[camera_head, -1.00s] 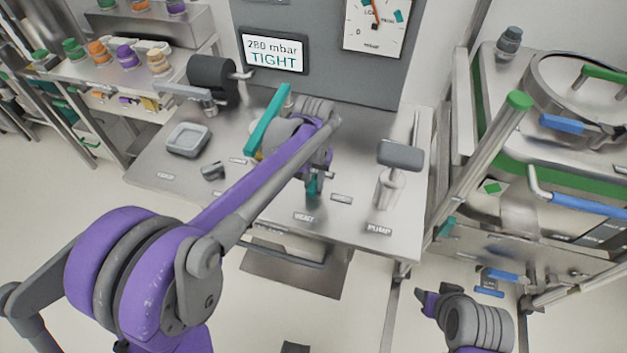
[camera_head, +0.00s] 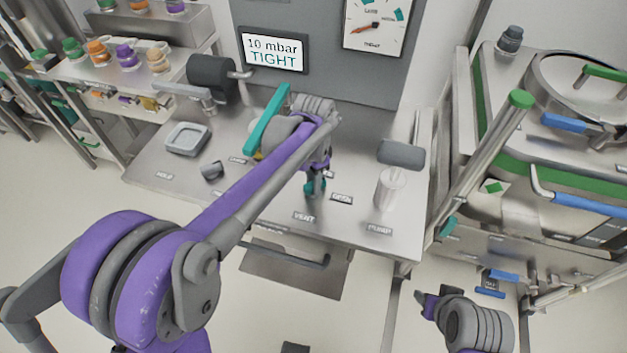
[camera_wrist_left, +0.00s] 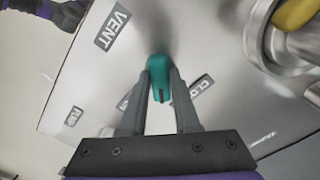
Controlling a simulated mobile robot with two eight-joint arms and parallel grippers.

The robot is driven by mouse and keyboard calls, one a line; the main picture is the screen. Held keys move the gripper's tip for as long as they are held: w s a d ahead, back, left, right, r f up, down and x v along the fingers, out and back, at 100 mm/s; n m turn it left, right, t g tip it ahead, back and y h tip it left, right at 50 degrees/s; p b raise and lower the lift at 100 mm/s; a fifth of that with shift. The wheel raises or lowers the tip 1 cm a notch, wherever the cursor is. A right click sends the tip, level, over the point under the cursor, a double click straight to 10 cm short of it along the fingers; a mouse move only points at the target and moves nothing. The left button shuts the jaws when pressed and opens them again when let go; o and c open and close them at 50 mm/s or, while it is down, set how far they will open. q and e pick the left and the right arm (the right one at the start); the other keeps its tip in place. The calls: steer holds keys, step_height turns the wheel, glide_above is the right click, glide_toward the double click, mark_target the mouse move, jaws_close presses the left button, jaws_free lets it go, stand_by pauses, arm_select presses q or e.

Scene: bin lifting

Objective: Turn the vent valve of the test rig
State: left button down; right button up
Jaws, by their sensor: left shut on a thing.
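The vent valve's teal handle (camera_head: 317,188) stands on the steel bench beside the VENT (camera_head: 303,217) and OPEN (camera_head: 341,198) labels. My left gripper (camera_head: 314,182) reaches down to it from above. In the left wrist view my left gripper (camera_wrist_left: 160,92) has its two fingers on either side of the teal handle (camera_wrist_left: 159,70), shut on it. The valve's base is mostly hidden by the gripper. The rig's display (camera_head: 273,50) reads 10 mbar, TIGHT. My right gripper (camera_head: 429,305) hangs low at the right, away from the bench; its jaws are not clear.
The pump (camera_head: 391,188) with its grey grip (camera_head: 401,153) stands right of the valve. A long teal lever (camera_head: 267,122) lies close to my left wrist. A square tray (camera_head: 187,139) sits at the bench's left. A steel vessel cart (camera_head: 560,190) stands at the right.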

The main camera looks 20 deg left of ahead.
arm_select(q)
steer(key=m, duration=0.4)
steer(key=shift+m, duration=2.6)
steer(key=c, duration=0.6)
jaws_free()
steer(key=shift+c, duration=0.2)
step_height(320, 180, up, 11)
steer(key=shift+f, duration=0.1)
